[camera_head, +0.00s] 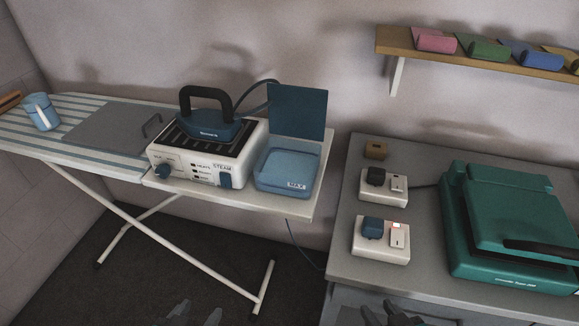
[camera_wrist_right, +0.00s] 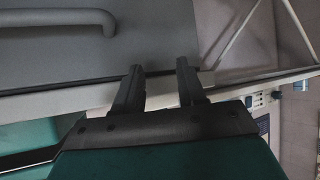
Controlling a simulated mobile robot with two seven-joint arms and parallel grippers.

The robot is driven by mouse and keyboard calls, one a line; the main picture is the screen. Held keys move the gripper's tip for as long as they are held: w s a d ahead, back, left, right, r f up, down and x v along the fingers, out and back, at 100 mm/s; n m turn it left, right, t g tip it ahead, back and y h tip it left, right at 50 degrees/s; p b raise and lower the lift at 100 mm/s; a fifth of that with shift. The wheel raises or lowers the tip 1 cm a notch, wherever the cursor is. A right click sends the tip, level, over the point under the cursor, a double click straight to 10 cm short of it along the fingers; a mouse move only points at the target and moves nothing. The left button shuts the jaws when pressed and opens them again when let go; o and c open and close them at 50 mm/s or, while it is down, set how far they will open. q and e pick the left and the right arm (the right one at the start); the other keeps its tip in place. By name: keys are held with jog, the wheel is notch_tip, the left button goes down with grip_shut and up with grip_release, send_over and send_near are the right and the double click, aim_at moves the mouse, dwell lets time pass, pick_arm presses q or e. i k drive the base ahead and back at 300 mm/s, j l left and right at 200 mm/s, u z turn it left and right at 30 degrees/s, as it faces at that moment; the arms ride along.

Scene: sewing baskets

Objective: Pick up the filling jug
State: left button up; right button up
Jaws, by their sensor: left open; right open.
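The filling jug (camera_head: 41,111), blue and white with a handle, stands upright on the striped ironing board (camera_head: 75,153) at the far left of the head view. My left gripper (camera_head: 193,314) is open and empty at the bottom edge of the head view, low and well apart from the jug. My right gripper (camera_head: 397,314) is open at the bottom edge, in front of the grey cabinet. In the right wrist view its two fingers (camera_wrist_right: 160,72) are apart with nothing between them.
A steam iron (camera_head: 212,130) sits on its white base (camera_head: 190,168), beside a blue tank (camera_head: 284,172) with its lid raised. The grey counter (camera_head: 345,262) holds two switch boxes and a green press (camera_head: 520,240). A shelf (camera_head: 480,60) is above. Floor between is clear.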

aim_at(39, 106)
jog(key=k, duration=0.25)
jog(key=i+u, duration=0.1)
jog(key=u, duration=0.85)
jog(key=i+l+u, duration=0.1)
jog(key=u, duration=0.4)
jog(key=k+j+z, duration=0.15)
jog(key=z, duration=1.3)
jog(key=i, duration=0.2)
jog(key=k, duration=0.15)
jog(key=u, duration=1)
